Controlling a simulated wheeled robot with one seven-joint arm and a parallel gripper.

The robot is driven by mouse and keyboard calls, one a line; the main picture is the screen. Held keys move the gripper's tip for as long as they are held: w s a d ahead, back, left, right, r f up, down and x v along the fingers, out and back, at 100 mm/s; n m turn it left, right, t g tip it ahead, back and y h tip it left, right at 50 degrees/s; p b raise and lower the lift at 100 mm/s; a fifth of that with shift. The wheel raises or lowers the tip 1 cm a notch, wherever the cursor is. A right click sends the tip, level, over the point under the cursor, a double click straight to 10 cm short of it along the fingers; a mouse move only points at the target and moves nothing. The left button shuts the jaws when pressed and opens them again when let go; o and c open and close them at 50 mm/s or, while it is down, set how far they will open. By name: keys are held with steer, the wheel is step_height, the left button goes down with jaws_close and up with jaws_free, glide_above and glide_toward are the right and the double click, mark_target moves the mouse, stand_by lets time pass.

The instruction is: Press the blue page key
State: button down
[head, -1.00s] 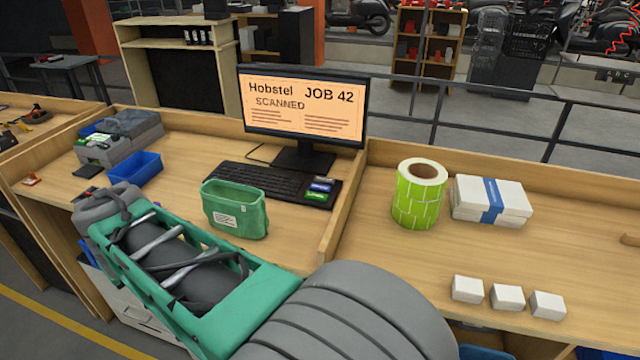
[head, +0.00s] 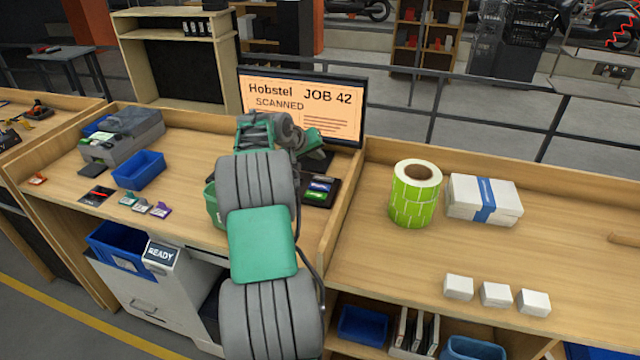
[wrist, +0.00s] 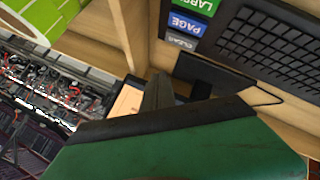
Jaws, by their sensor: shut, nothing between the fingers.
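The blue page key (head: 320,185) is in the small key block at the right end of the keyboard, below the monitor. In the wrist view the blue key (wrist: 187,24) reads PAGE, between a green key (wrist: 197,5) and a grey CLEAR key (wrist: 181,42). My gripper (wrist: 158,88) is shut and empty; its grey fingers show past the green housing, apart from the blue key in the picture. In the head view my arm stands in front of the keyboard, and the fingertips are hard to make out near the monitor's foot.
The monitor (head: 345,100) reads JOB 42, SCANNED. A green bin (head: 213,205) is partly hidden behind my arm. A wooden divider (head: 342,215) stands right of the keys. The label roll (head: 414,198) and boxes (head: 484,198) are beyond it.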

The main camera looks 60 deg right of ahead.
mark_target(318, 187)
stand_by(0.3)
step_height(318, 187, down, 9)
steer(key=b, duration=0.5)
steer(key=shift+r, duration=0.15)
steer(key=shift+b, duration=0.3)
stand_by(1.4)
steer(key=shift+f+b, duration=0.3)
steer(key=shift+f, duration=0.15)
